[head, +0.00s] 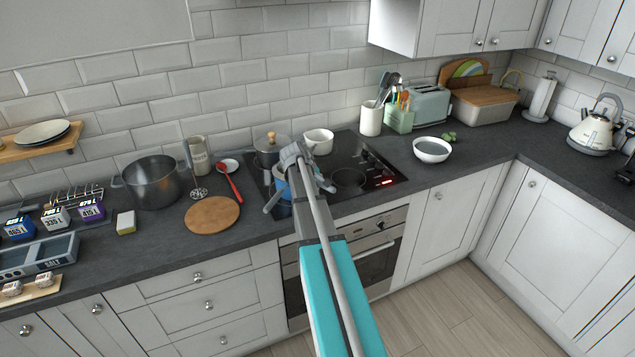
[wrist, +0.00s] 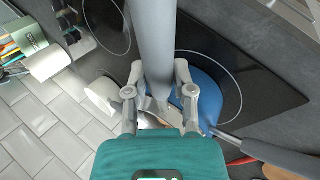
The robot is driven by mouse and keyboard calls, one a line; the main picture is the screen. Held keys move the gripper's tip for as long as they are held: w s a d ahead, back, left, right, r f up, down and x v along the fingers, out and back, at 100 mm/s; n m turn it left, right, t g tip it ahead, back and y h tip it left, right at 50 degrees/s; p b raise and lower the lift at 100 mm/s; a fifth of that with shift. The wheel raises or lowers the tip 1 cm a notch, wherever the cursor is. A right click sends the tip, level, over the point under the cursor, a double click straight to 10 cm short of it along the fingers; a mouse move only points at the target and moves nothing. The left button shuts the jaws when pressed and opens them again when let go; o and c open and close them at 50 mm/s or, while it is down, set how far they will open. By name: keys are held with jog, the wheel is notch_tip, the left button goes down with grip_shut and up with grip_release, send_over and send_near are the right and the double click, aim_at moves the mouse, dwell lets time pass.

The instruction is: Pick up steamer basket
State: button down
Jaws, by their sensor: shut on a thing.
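My gripper (head: 297,168) is over the left part of the hob. In the wrist view its fingers (wrist: 158,98) are shut on a long, smooth grey handle (wrist: 154,42), which I take to be the steamer basket's. The handle reaches up toward the camera, and in the head view it lies across my arm. The basket's body is not clear, hidden behind the fingers. I cannot tell whether it touches the hob. A blue pan (wrist: 207,98) with a dark grey handle is just beside and below the fingers; in the head view my gripper partly covers it (head: 281,188).
A lidded steel pot (head: 268,156) and a white saucepan (head: 319,142) stand close behind my gripper. A red spoon (head: 232,186), a round wooden board (head: 212,214) and a large pot (head: 153,182) are left.

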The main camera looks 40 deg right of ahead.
jog(key=shift+r+p, duration=4.65)
jog(key=shift+r, duration=0.15)
